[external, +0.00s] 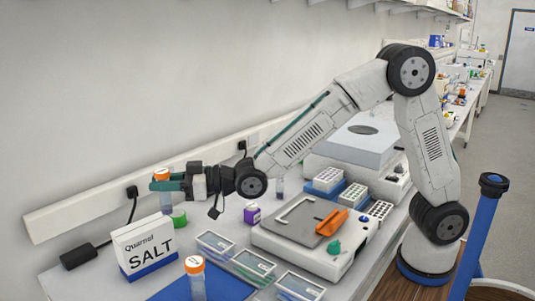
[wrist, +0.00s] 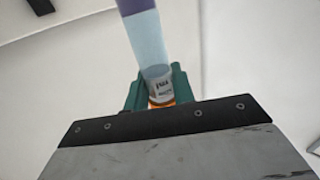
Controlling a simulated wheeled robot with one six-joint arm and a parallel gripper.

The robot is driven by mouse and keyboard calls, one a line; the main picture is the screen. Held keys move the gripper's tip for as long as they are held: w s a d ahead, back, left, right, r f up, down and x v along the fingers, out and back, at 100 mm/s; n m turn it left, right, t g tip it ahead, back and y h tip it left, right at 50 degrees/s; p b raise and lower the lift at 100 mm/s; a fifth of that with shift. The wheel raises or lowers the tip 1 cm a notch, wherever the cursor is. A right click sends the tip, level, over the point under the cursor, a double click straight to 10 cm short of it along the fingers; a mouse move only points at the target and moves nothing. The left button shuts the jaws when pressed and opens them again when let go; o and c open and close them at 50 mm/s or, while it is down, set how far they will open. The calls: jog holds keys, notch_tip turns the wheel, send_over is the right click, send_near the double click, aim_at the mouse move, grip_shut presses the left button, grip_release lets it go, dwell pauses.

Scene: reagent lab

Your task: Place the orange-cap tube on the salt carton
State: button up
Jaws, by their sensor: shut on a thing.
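My gripper (external: 163,181) is shut on an orange-cap tube (external: 166,203), near its cap. The tube hangs upright below the teal fingers, with its orange cap between and just above them. In the wrist view the clear, pale-blue tube (wrist: 147,40) runs away from the fingers (wrist: 158,90), with a white label near the orange cap and a purple far end. The white and blue salt carton (external: 147,243) stands upright below my gripper on the bench. The tube appears beside or behind its top right corner; I cannot tell whether they touch.
A second orange-cap tube (external: 196,278) stands on a blue mat (external: 225,287) at the front. Clear-lidded trays (external: 215,241) and a grey-topped device (external: 300,232) lie further right. A black adapter (external: 79,257) is left.

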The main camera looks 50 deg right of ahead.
jog(key=shift+w+a+f, duration=0.65)
jog(key=shift+w+f, duration=0.05)
jog(key=shift+w, duration=0.4)
jog(key=shift+w+a+f, duration=0.7)
jog(key=shift+w, duration=0.4)
jog(key=shift+w+a+f, duration=0.65)
jog(key=shift+w+f, duration=0.05)
jog(key=shift+w, duration=0.4)
jog(key=shift+f, duration=0.15)
jog(key=o, duration=1)
jog(key=v, duration=1.2)
jog(key=shift+r, duration=0.2)
